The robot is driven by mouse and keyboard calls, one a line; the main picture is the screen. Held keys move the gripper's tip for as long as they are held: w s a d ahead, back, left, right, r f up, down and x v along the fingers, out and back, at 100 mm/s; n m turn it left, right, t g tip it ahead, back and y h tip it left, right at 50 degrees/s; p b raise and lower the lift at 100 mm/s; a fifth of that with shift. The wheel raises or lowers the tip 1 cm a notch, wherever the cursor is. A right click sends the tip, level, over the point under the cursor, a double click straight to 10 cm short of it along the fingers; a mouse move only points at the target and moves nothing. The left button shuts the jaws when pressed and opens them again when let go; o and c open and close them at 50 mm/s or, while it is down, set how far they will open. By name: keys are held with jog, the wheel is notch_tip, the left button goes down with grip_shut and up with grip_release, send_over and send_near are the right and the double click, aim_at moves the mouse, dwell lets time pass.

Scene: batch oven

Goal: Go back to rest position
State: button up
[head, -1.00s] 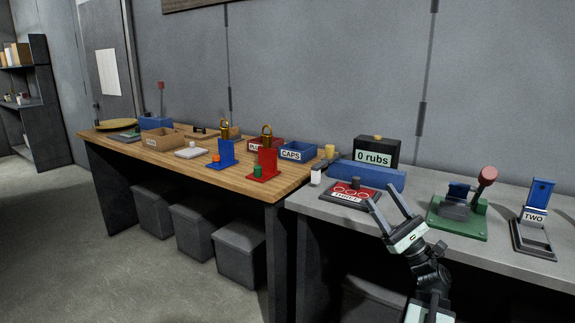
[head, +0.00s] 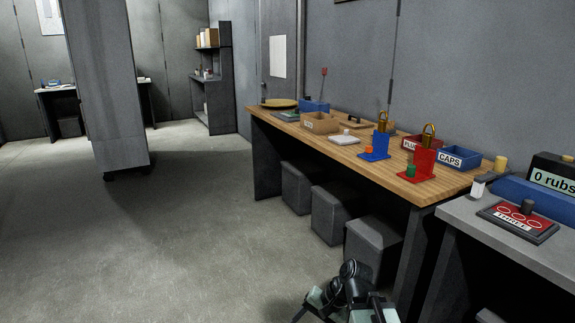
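My gripper (head: 345,303) is low at the bottom edge of the head view, above the floor in front of the wooden bench (head: 262,122). The arm looks folded, and its lower part is cut off by the frame. The fingers are not clear enough to show whether they are open or shut. No held object shows. The gripper is apart from both benches.
The floor (head: 150,240) between is open.

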jog(key=s+d+f+n+h, duration=0.1)
jog(key=d+f+n+h, duration=0.15)
jog(key=d, duration=0.35)
jog(key=d+f+n+h, duration=0.1)
jog(key=d+n+h, duration=0.1)
jog(key=d+h, duration=0.3)
notch_tip(320, 180, up, 26)
jog(key=d+y+p, duration=0.1)
jog(key=p, duration=2.4)
jog(key=shift+f+m+y, duration=0.1)
jog(key=shift+m+y, duration=0.15)
